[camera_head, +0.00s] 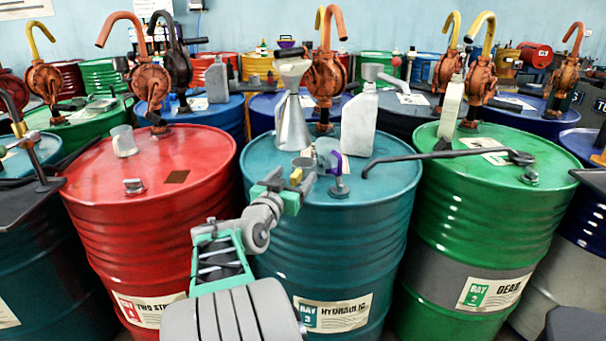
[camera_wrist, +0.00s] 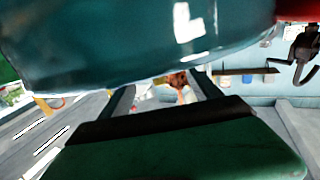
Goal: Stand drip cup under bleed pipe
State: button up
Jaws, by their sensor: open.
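My gripper (camera_head: 299,179) is over the near part of the teal drum (camera_head: 330,242) labelled Hydraulic, with its jaws open. A small grey cup-like thing (camera_head: 303,163) shows right at the fingertips; I cannot tell whether it stands between the jaws or behind them. A small fitting with a purple handle (camera_head: 336,162) stands on the drum top just right of the gripper. A long dark pipe (camera_head: 440,153) runs from the green drum's bung leftward, its bent end over the teal drum. A clear cup (camera_head: 124,141) stands on the red drum. The wrist view shows a blurred teal curved surface (camera_wrist: 140,45) close by.
A metal funnel-shaped can (camera_head: 292,125) and a pale jug (camera_head: 358,124) stand behind the gripper on the teal drum. A red drum (camera_head: 150,215) is left, a green drum (camera_head: 470,220) right. Hand pumps (camera_head: 326,75) rise behind. The teal drum's front right top is clear.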

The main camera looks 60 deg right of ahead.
aim_at(301, 173)
jog(key=d, duration=0.2)
jog(key=shift+w+d, duration=0.1)
jog(key=shift+d, duration=0.2)
jog(key=shift+c, duration=0.3)
grip_shut()
dwell(0.5)
